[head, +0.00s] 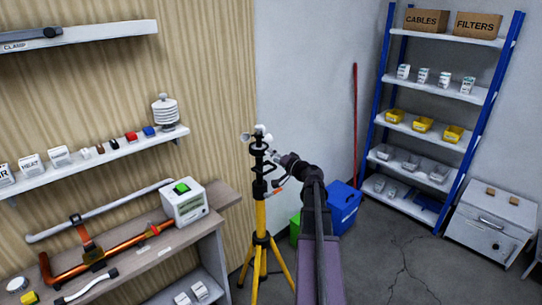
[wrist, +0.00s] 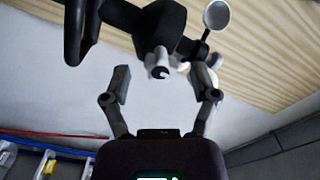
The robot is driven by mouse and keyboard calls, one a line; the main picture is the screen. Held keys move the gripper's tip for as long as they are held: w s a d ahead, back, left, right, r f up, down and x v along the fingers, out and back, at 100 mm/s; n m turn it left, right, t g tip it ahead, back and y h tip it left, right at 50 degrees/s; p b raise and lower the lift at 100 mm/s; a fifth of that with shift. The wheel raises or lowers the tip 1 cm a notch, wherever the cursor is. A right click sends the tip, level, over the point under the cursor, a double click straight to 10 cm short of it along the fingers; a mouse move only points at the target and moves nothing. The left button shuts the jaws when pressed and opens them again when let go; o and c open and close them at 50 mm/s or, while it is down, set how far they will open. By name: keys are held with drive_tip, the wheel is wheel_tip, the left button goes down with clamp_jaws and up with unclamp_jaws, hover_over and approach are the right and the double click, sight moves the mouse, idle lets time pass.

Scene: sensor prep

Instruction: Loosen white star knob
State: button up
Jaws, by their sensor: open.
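A yellow tripod (head: 260,215) stands upright with a black mast and white sensor cups (head: 260,130) on top. In the wrist view, a small pale piece with a dark centre, apparently the white star knob (wrist: 155,58), sticks out of a black clamp body (wrist: 160,25). My gripper (wrist: 167,76) is open, with one finger on each side of the knob and visible gaps to both. In the head view, my gripper (head: 277,159) is beside the upper mast, on its right. The knob cannot be made out clearly there.
A wall shelf (head: 110,155) and a workbench (head: 150,245) with an orange pipe stand at left. Blue and green bins (head: 343,205) are behind my arm. A blue-framed rack (head: 440,125) and a white cabinet (head: 490,225) stand at right. The floor between is clear.

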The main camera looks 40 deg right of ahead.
drive_tip(key=s, duration=1)
drive_tip(key=shift+s+d, duration=0.15)
drive_tip(key=shift+d, duration=0.25)
drive_tip(key=w+a+f+n+g+y, duration=0.2)
drive_tip(key=a+f+g, duration=0.15)
drive_tip(key=a, duration=0.55)
drive_tip(key=w+a+f+n+g+y, duration=0.1)
drive_tip(key=a+f+n+g+y, duration=0.2)
drive_tip(key=a, duration=0.5)
drive_tip(key=w+a+f+n+g, duration=0.2)
drive_tip(key=a+f+g, duration=0.15)
drive_tip(key=a, duration=0.55)
drive_tip(key=s+a+f+n+g+h, duration=0.2)
drive_tip(key=s+a+f+g+h, duration=0.1)
drive_tip(key=a, duration=0.6)
drive_tip(key=s+a+f+n+g+h, duration=0.2)
drive_tip(key=s+a+f+g+h, duration=0.1)
drive_tip(key=s+a+f+g, duration=0.2)
drive_tip(key=s+a, duration=0.2)
drive_tip(key=a, duration=0.2)
drive_tip(key=shift+a+f, duration=0.3)
drive_tip(key=shift+a, duration=0.05)
